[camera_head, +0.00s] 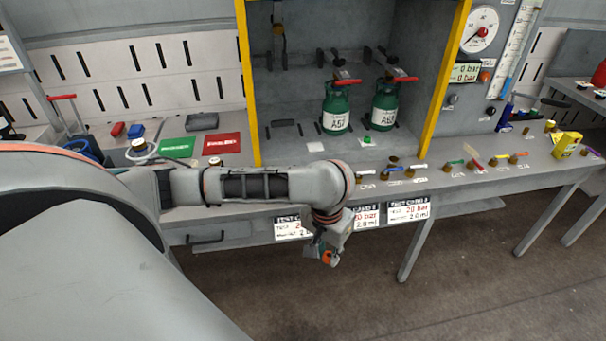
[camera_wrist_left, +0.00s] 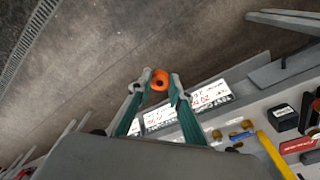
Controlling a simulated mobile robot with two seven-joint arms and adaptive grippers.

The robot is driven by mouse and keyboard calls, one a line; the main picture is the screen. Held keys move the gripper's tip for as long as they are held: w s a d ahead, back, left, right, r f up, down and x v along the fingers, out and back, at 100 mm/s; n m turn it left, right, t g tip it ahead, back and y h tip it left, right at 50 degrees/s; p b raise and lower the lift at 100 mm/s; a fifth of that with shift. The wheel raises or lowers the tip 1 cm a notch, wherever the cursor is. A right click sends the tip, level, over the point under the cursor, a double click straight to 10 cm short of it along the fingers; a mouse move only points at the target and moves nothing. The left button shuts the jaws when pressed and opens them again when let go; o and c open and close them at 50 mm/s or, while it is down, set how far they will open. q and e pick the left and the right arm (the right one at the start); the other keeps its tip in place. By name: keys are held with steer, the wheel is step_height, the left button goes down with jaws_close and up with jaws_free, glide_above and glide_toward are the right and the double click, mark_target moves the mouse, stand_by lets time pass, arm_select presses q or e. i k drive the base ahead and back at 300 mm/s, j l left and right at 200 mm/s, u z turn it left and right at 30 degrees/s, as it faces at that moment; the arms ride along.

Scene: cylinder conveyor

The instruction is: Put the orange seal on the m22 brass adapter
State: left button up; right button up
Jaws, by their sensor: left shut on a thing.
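My left gripper (camera_head: 322,252) is shut on the orange seal (camera_head: 331,259), a small ring, in front of the bench edge and above the floor. In the left wrist view the seal (camera_wrist_left: 160,74) sits between the two fingertips, its dark hole showing. I cannot tell which is the m22 brass adapter. My right gripper is not in view.
The grey bench (camera_head: 480,190) runs across, with test cards (camera_head: 408,211) on its front edge. Two green cylinders (camera_head: 336,108) stand in the yellow-framed cabinet. Several valves with coloured levers lie at right, beside a yellow box (camera_head: 567,144). The floor in front is clear.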

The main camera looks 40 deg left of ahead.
mark_target(139, 142)
steer(key=k+j, duration=0.1)
steer(key=j, duration=0.35)
steer(key=k+j, duration=0.1)
steer(key=j, duration=0.3)
steer(key=k+j, duration=0.1)
steer(key=j, duration=0.35)
steer(key=k+j, duration=0.1)
steer(key=j, duration=0.35)
steer(key=k+j, duration=0.1)
steer(key=j, duration=0.35)
steer(key=k+j, duration=0.15)
steer(key=j, duration=0.25)
steer(key=k+j, duration=0.1)
steer(key=j, duration=0.35)
steer(key=i+z, duration=0.05)
